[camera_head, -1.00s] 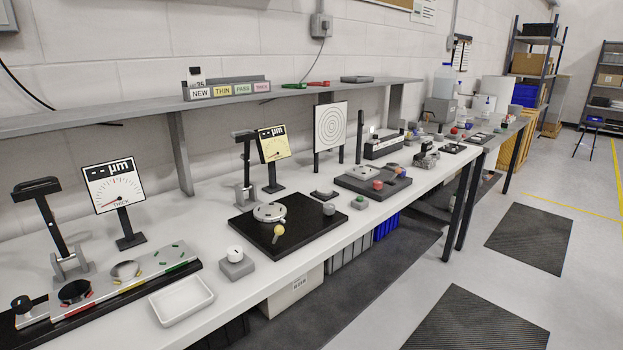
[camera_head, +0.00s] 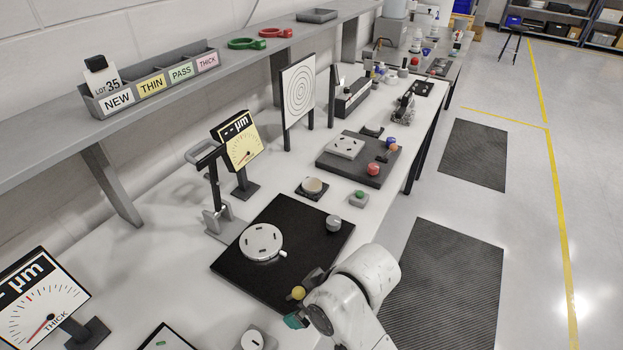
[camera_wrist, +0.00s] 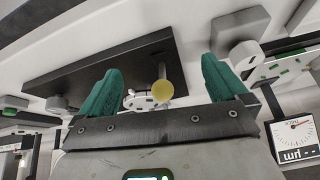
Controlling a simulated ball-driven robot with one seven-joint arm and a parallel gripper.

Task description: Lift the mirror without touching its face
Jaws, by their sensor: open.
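Nothing reads plainly as a mirror; a round pale disc (camera_head: 312,186) on a small dark base, behind the black plate, may be it. The black plate (camera_head: 305,226) bears a white slotted disc (camera_head: 261,241) and a grey knob (camera_head: 334,223). A yellow ball knob (camera_head: 298,293) is at its near edge. My gripper (camera_head: 301,300) is there, partly hidden by my white wrist. In the wrist view its teal fingers (camera_wrist: 161,86) are spread, and the yellow knob (camera_wrist: 162,91) appears between them. I cannot tell whether they touch it.
Dial gauges (camera_head: 240,140) stand at the left, beside a clamp stand (camera_head: 215,190). A grey fixture plate (camera_head: 345,172) with red and blue knobs lies further back. A shelf (camera_head: 200,95) overhangs the bench's wall side. Bare white bench lies left of the black plate.

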